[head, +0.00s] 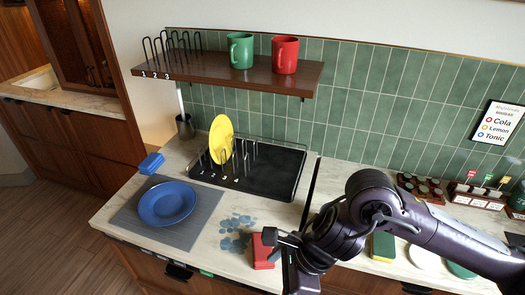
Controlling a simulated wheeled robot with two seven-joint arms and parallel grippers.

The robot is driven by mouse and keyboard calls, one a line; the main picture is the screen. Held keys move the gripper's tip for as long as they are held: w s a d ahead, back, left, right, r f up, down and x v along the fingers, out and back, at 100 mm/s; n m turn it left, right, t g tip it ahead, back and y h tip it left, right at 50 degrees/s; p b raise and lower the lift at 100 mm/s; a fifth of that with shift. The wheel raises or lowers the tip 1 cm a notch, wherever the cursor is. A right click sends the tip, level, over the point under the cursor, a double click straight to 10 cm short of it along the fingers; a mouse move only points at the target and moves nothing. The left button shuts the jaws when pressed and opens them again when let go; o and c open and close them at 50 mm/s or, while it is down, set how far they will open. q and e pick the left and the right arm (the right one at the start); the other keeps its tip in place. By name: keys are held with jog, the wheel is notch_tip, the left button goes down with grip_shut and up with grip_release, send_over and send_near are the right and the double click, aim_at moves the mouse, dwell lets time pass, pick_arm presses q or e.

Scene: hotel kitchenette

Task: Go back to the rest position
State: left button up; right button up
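My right arm (425,225) comes in from the right, low over the counter. My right gripper (285,250) is at the front edge of the counter, beside a red block-like item (263,251). The gripper overlaps the red item in the picture. I cannot tell whether they touch or whether the fingers are open. My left gripper is not in view.
A blue plate (167,203) lies on a grey mat (205,221). A yellow plate (220,138) stands in the rack on a black tray (284,176). Green (240,50) and red (285,55) mugs stand on the shelf (225,72). Wet-looking blue patches (236,232) mark the counter.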

jog(key=w+a+r+m+t+y, duration=0.2)
jog(key=a+r+m+t+y, duration=0.25)
jog(key=a+m, duration=0.6)
jog(key=w+d+r+m+t, duration=0.2)
jog(key=w+r+m+t, duration=0.15)
jog(key=m, duration=0.75)
jog(key=d+f+m+h, duration=0.4)
jog(key=d+m, duration=0.3)
jog(key=m, duration=0.3)
jog(key=d+f+m+h, duration=0.3)
jog(key=d+m, duration=0.5)
jog(key=m, duration=0.2)
jog(key=s+d+f+m+g+h, duration=0.3)
jog(key=s+d+f+m+g, duration=0.2)
jog(key=s+d+f+m, duration=0.45)
notch_tip(320, 180, down, 30)
jog(key=s+g+b, duration=0.1)
jog(key=b, duration=0.2)
pick_arm(q)
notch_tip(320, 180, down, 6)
jog(key=b, duration=0.3)
pick_arm(e)
jog(key=s+d+f, duration=0.2)
jog(key=s+f, duration=0.8)
jog(key=f, duration=0.1)
jog(key=s+d+f+g, duration=0.1)
jog(key=s+d+f, duration=0.1)
jog(key=s+f, duration=0.8)
jog(key=shift+f+m, duration=0.3)
jog(key=shift+f, duration=0.35)
